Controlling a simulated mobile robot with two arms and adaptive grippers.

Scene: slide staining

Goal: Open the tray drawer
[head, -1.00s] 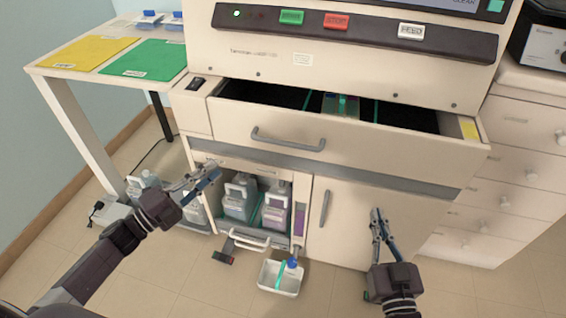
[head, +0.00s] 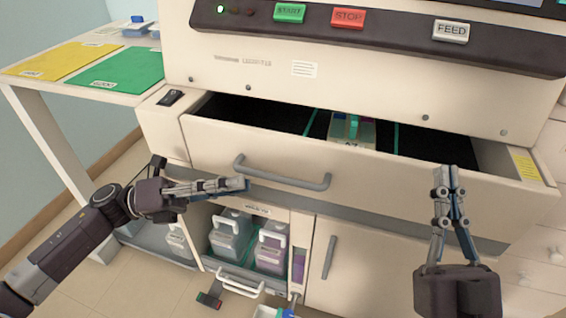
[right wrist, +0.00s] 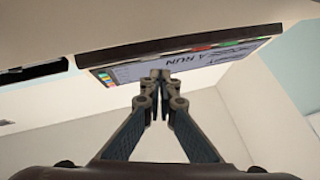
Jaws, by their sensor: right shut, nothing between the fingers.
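The tray drawer (head: 345,185) of the cream machine is pulled partly out in the head view, with its dark inside showing. Its grey bar handle (head: 281,178) is on the drawer front. A small rack with a teal-green top (head: 352,130) sits inside the drawer. My left gripper (head: 243,184) is at the left end of the handle, just below it; whether they touch and how far its fingers are apart is unclear. My right gripper (head: 447,174) is shut and empty, raised in front of the drawer's right part. It also shows shut in the right wrist view (right wrist: 160,75).
An open lower compartment holds several bottles (head: 270,247) and has a white handle (head: 240,284). A closed door (head: 365,270) is right of it. Above are the START (head: 289,12), STOP (head: 348,18) and FEED (head: 452,29) buttons. A table with yellow and green mats (head: 125,70) stands left.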

